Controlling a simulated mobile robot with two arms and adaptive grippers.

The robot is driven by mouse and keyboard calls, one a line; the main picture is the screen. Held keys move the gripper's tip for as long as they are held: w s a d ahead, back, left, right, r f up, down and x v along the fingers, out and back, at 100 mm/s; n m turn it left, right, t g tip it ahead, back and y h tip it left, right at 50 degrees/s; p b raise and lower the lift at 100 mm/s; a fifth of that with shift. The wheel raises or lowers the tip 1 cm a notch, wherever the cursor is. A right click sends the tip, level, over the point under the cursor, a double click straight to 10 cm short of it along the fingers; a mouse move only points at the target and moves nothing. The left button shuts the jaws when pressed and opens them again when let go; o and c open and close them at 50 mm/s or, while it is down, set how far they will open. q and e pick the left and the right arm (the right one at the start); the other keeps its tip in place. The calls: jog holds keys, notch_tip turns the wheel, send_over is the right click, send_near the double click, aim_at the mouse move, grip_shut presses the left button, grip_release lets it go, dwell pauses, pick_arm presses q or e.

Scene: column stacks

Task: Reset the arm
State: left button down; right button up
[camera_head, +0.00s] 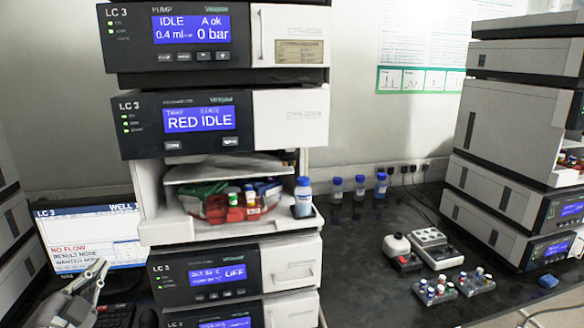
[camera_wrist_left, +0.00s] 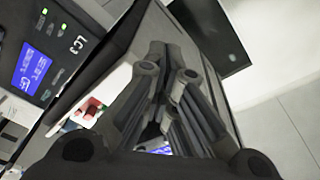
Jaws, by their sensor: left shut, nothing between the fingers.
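My left gripper (camera_head: 99,268) shows at the lower left in the head view, in front of the monitor and left of the LC 3 stack. In the left wrist view its fingers (camera_wrist_left: 166,58) come together at the tips, shut with nothing between them. My right gripper is not in either view. The LC 3 stack (camera_head: 289,121) fills the middle of the head view. Its side and a display panel (camera_wrist_left: 35,68) also show in the left wrist view.
An open bay holds a red tray (camera_head: 222,211) with vials and a blue-capped bottle (camera_head: 303,197). A monitor (camera_head: 92,236) stands left of the stack. Vial racks (camera_head: 436,291) and several bottles stand on the dark bench (camera_head: 367,265). Another stack (camera_head: 508,130) is at right.

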pick_arm(q)
jog(key=s+d+f+n+g, duration=0.2)
jog(key=s+f+g, duration=0.15)
jog(key=f, duration=0.35)
jog(key=s+d+f+n+g+y, duration=0.1)
jog(key=s+d+f+n+g, duration=0.1)
jog(key=s+f, duration=0.45)
jog(key=s+d+f+n+g, duration=0.2)
jog(key=f+g, duration=0.1)
jog(key=f, duration=0.6)
jog(key=s+d+f+n+g+h, duration=0.1)
jog(key=s+d+f+g+h, duration=0.2)
jog(key=s+d, duration=0.4)
jog(key=s+d+f+n+g, duration=0.1)
jog(key=s+d+f+g, duration=0.35)
jog(key=s, duration=0.45)
notch_tip(320, 180, down, 27)
jog(key=s, duration=0.1)
jog(key=s+a+f+g, duration=0.1)
jog(key=s+a+f, duration=0.2)
jog(key=s+f, duration=1.2)
jog(key=shift+s+a+f+m, duration=0.25)
jog(key=shift+s+m, duration=0.15)
jog(key=shift+s, duration=0.35)
